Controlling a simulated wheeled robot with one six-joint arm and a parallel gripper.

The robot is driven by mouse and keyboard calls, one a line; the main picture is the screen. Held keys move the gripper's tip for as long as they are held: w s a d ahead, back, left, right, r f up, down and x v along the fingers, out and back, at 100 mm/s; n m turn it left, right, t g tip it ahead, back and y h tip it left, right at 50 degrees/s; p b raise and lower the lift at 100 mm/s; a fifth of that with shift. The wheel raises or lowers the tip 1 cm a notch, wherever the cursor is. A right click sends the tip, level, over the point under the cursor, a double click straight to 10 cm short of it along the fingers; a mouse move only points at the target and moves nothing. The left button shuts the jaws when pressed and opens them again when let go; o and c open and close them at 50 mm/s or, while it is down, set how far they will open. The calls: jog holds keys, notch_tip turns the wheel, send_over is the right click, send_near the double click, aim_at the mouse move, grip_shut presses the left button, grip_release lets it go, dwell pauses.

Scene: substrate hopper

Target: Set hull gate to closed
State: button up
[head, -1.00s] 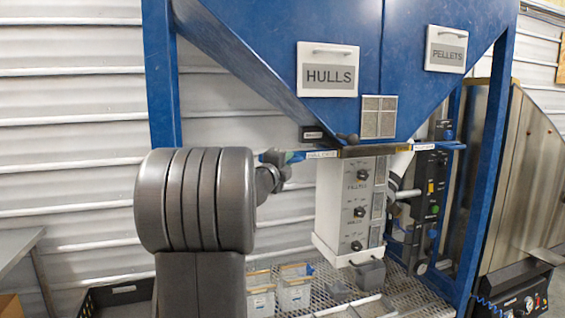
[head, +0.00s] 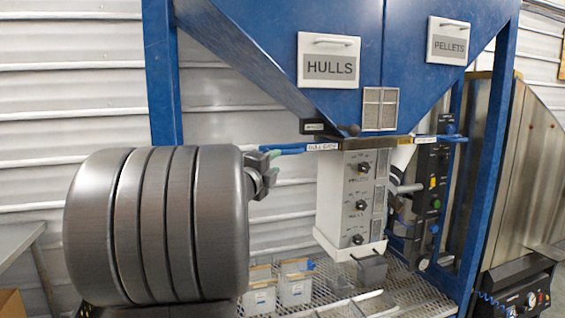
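The hull gate handle (head: 287,149) is a blue bar under the left side of the blue hopper, with a white label reading HULL GATE (head: 322,147) at its right end. The bar points left from the hopper outlet. My gripper (head: 268,158) is at the bar's left end, with grey-green fingers close to its tip. I cannot tell whether the fingers touch the bar or how far apart they are. My large grey arm link hides the area left of the gripper.
A white control box (head: 352,200) with black knobs hangs below the hopper. A mesh shelf (head: 410,300) under it holds small bins (head: 295,288). A blue frame post (head: 163,80) stands at the left. A PELLETS door (head: 447,40) is at the upper right.

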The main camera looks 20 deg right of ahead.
aim_at(283, 153)
jog(key=v, duration=0.4)
jog(key=shift+s+a, duration=0.1)
jog(key=shift+s, duration=0.1)
jog(key=shift+w, duration=0.1)
jog(key=p+x, duration=0.2)
jog(key=x, duration=1.1)
jog(key=shift+w, duration=0.4)
jog(key=shift+a, duration=0.65)
jog(key=shift+d, duration=0.1)
